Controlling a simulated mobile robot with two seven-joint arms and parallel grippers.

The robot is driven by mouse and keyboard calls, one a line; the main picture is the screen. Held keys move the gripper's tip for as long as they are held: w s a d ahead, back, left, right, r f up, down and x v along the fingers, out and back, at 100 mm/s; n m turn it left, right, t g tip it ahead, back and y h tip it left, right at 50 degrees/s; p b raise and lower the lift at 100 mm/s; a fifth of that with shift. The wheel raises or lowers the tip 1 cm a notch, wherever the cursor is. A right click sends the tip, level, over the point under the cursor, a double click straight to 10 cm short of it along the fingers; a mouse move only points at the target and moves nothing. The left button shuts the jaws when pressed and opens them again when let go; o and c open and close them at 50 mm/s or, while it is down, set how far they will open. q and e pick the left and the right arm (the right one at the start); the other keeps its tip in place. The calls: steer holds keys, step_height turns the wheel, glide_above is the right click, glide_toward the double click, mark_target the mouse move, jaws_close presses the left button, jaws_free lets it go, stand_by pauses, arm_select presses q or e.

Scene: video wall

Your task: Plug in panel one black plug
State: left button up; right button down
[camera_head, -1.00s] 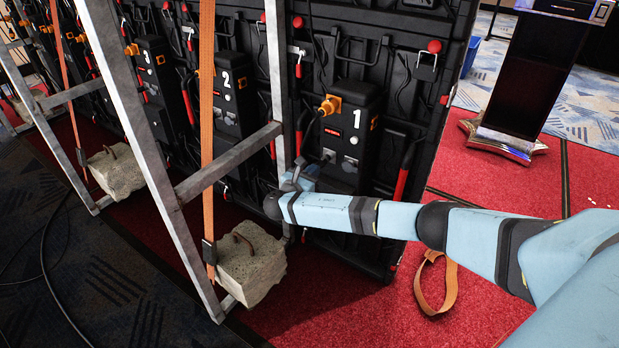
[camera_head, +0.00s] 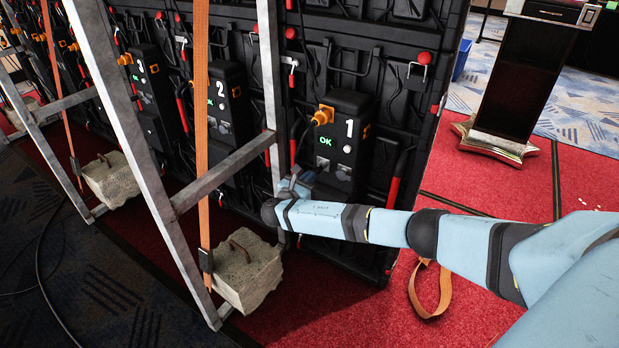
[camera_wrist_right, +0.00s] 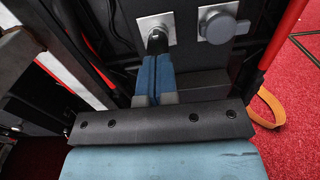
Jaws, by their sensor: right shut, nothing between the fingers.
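Panel one's black box (camera_head: 345,140), marked 1, carries an orange plug (camera_head: 323,116) at its top left and a display lit green with "OK" (camera_head: 324,140). In the right wrist view, a black plug (camera_wrist_right: 157,42) sits in the left square socket plate (camera_wrist_right: 147,24) of the box. My right gripper (camera_head: 297,184) is low in front of this box. Its blue fingers (camera_wrist_right: 154,78) are together, with their tips just below the black plug and nothing gripped. I cannot tell whether the tips touch the plug. My left gripper is not in view.
A round grey socket cover (camera_wrist_right: 217,27) is right of the plug. A metal frame (camera_head: 133,155) with an orange strap (camera_head: 201,140) and a concrete block (camera_head: 247,270) stands left of my arm. Red carpet is open at right, before a lectern (camera_head: 515,85).

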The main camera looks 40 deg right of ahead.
arm_select(q)
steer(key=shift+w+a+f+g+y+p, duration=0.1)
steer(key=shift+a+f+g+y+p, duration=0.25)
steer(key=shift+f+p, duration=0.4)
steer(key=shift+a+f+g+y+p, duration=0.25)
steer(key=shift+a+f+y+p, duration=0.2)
steer(key=shift+p, duration=0.55)
arm_select(e)
steer(key=v, duration=1.3)
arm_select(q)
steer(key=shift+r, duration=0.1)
arm_select(e)
steer(key=shift+s+a+f, duration=0.1)
steer(key=shift+a, duration=0.05)
